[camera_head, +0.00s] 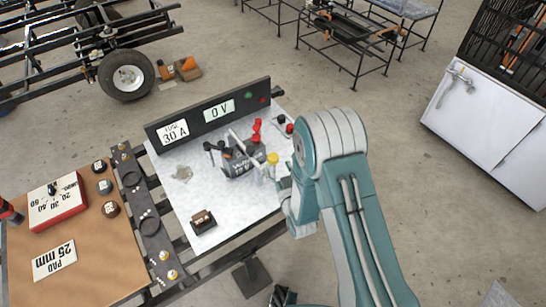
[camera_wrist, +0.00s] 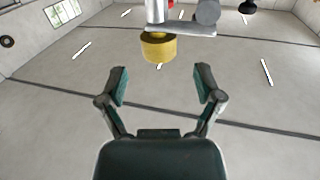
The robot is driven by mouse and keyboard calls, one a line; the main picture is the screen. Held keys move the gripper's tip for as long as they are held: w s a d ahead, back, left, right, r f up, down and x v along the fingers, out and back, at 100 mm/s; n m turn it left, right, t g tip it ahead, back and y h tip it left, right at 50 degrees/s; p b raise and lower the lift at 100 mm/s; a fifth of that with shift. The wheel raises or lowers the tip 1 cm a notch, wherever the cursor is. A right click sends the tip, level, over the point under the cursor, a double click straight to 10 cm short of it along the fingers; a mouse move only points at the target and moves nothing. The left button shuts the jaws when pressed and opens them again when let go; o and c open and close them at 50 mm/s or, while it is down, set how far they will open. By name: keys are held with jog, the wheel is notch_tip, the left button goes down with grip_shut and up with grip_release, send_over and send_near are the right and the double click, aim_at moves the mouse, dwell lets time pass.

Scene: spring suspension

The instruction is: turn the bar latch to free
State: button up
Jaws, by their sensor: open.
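A dark device (camera_head: 240,160) with pale and red parts sits on the white bench top. A yellow knob (camera_head: 272,158) is at its right side, close to my arm's end. In the wrist view the yellow knob (camera_wrist: 158,48) shows large at the top, against a grey bar (camera_wrist: 182,30). I cannot tell for sure which bar is the latch, or how it is turned. My gripper (camera_wrist: 162,82) is open and empty, its two fingers apart, with the knob ahead of and above the gap in the picture. In the head view my arm hides most of the gripper.
A black panel (camera_head: 210,115) reading "30 A" and "0 V" stands along the back of the white bench top (camera_head: 195,190). A small brown block (camera_head: 202,221) lies near its front. A brown board (camera_head: 100,245) with a red-edged gauge (camera_head: 57,200) is at left.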

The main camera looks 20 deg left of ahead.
aim_at(275, 161)
jog(key=shift+x, duration=2.25)
jog(key=shift+d, duration=0.1)
jog(key=c, duration=1.2)
